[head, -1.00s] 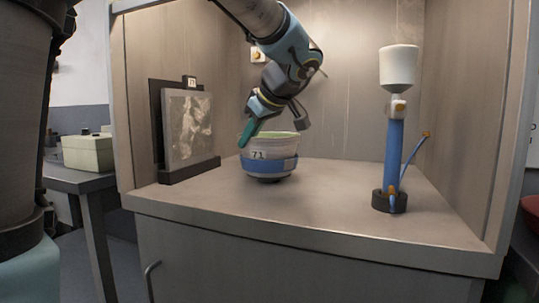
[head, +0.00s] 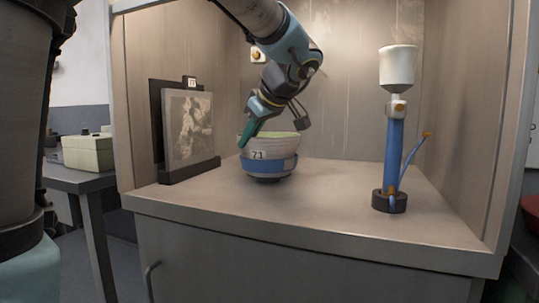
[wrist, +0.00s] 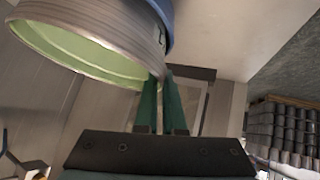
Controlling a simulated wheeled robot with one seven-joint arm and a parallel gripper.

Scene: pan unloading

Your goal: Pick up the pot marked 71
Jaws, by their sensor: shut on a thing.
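The pot marked 71 (head: 284,149) is a pale ribbed bowl with a green inside and a blue band below.
A dark stand with a framed grey panel (head: 188,128) is left of the pot, with a small 71 tag (head: 189,82) on top. A blue post with a white cup (head: 398,66) stands at the right. The bench top (head: 320,205) between is clear. Booth walls enclose both sides.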

